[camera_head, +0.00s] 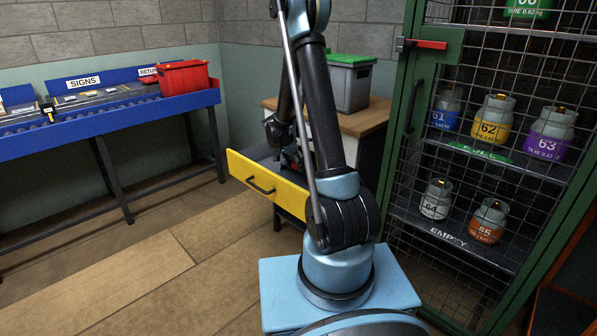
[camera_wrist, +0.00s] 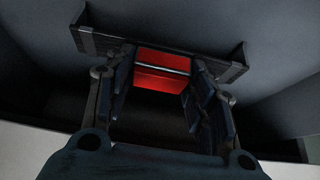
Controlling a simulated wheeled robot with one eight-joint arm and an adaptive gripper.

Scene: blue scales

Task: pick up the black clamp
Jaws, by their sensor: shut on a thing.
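My gripper (camera_wrist: 158,82) is at the open yellow-fronted drawer (camera_head: 268,186), mostly hidden behind my arm in the head view. In the wrist view its two fingers stand on either side of a red part crossed by a thin metal rod. A long dark piece with upturned ends, which looks like the black clamp (camera_wrist: 92,42), lies across just beyond the fingertips. The red part seems to belong to it, though the dark picture does not show the join clearly. The fingers are closed on this thing. Whether it touches the drawer floor cannot be told.
The drawer's dark walls surround the gripper closely. The wooden-topped cabinet (camera_head: 378,118) carries a grey bin (camera_head: 350,86) with a green lid. A green mesh cage (camera_head: 411,140) with gas cylinders stands at right; a blue bench (camera_head: 110,117) with a red bin (camera_head: 183,77) stands at left.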

